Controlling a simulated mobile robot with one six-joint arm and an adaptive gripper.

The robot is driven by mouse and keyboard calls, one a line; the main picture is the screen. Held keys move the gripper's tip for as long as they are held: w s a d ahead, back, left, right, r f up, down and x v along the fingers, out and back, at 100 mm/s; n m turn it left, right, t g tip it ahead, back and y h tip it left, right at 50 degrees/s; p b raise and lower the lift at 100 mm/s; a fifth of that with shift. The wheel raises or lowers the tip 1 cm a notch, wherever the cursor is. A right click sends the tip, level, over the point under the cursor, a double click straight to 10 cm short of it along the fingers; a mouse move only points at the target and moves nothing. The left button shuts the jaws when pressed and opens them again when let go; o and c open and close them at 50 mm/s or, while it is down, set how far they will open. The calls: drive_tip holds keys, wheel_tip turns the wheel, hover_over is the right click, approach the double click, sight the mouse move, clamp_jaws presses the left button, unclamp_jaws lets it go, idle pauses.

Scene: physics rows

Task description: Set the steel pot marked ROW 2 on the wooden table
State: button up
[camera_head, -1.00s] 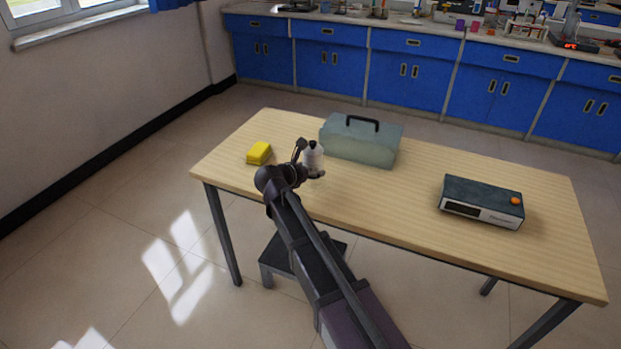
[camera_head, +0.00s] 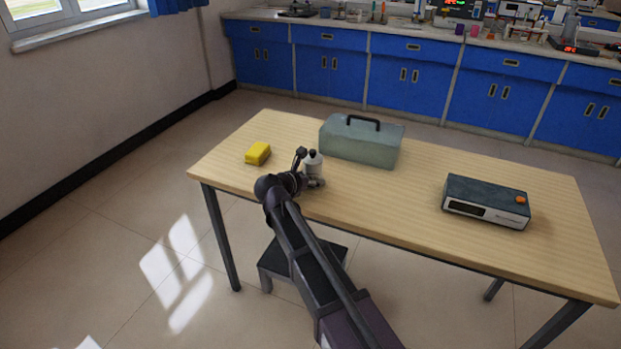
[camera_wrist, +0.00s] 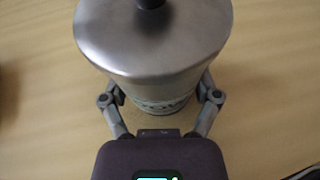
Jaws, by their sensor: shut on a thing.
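The steel pot (camera_wrist: 152,45) fills the upper middle of the wrist view, upright, with a flat lid and a dark knob. A band of marking shows low on its side, but I cannot read it. My gripper (camera_wrist: 160,100) is shut around the pot's lower body, one finger on each side. In the head view the pot (camera_head: 313,163) is at the wooden table's (camera_head: 400,208) left half, held by my gripper (camera_head: 314,181). The pot is at or just above the tabletop; I cannot tell whether its base touches.
A grey-green toolbox (camera_head: 360,143) with a black handle stands just behind the pot. A yellow block (camera_head: 258,153) lies to the left. A dark device with an orange knob (camera_head: 486,202) sits to the right. The tabletop between toolbox and device is clear. A dark stool (camera_head: 277,262) stands below.

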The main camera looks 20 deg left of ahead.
drive_tip(key=o, duration=1.1)
drive_tip(key=shift+o, duration=0.2)
drive_tip(key=shift+r, duration=0.15)
drive_tip(key=shift+s+r+p, duration=0.1)
drive_tip(key=shift+s+p, duration=0.15)
drive_tip(key=shift+p, duration=0.1)
drive_tip(key=p+v, duration=0.4)
drive_tip(key=v, duration=0.6)
drive_tip(key=shift+s+a+r, duration=0.15)
drive_tip(key=shift+s, duration=0.05)
drive_tip(key=shift+s+a+r, duration=0.1)
drive_tip(key=shift+s+a, duration=0.1)
drive_tip(key=shift+s, duration=0.3)
